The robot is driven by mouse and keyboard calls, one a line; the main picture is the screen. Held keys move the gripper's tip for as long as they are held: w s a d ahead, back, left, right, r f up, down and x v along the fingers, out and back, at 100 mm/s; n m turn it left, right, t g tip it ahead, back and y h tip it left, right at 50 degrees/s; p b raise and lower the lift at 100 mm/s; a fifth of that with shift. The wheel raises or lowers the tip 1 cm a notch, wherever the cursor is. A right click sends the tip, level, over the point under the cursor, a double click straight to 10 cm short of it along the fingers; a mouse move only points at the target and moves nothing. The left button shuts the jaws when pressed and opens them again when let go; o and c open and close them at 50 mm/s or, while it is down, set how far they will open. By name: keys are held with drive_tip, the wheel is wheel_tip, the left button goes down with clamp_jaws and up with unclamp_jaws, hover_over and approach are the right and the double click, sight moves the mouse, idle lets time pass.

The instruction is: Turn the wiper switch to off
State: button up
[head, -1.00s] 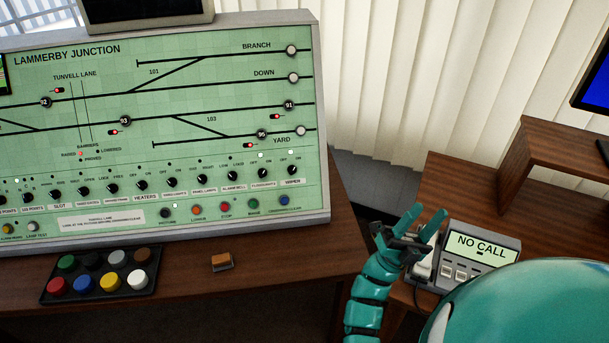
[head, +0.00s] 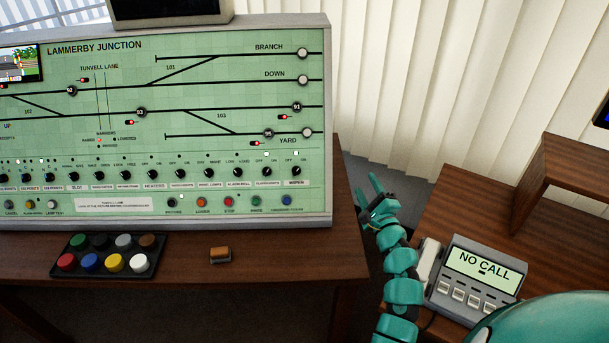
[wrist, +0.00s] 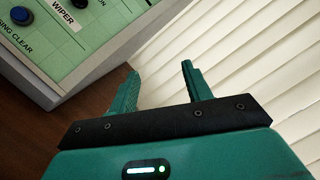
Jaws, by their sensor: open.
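The wiper switch (head: 296,171) is a small black rotary knob at the right end of the knob row on the green panel. A WIPER label sits under it and a lit white lamp above it. Which way its pointer faces is too small to tell. My gripper (head: 382,190) is open and empty, to the right of the panel and apart from it. In the wrist view my gripper (wrist: 160,72) points past the panel's right edge towards the blinds. The wiper switch (wrist: 80,3) is cut off there at the top left.
Other knobs and a row of coloured buttons (head: 229,202) lie left of and below the switch. A tray of coloured caps (head: 77,242) and a small orange-brown block (head: 220,254) lie on the desk. A NO CALL phone unit (head: 478,280) stands right of my arm.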

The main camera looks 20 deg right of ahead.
drive_tip(key=a+f+n+g+y, duration=0.1)
drive_tip(key=a+f+g+y, duration=0.25)
drive_tip(key=a+y, duration=0.5)
drive_tip(key=h+p, duration=0.2)
approach(296, 171)
drive_tip(key=shift+t+y, duration=0.25)
drive_tip(key=shift+t, duration=0.2)
drive_tip(key=x, duration=0.5)
drive_tip(key=f+x, duration=0.1)
drive_tip(key=x, duration=0.2)
drive_tip(key=shift+w, duration=0.25)
drive_tip(key=c, duration=1)
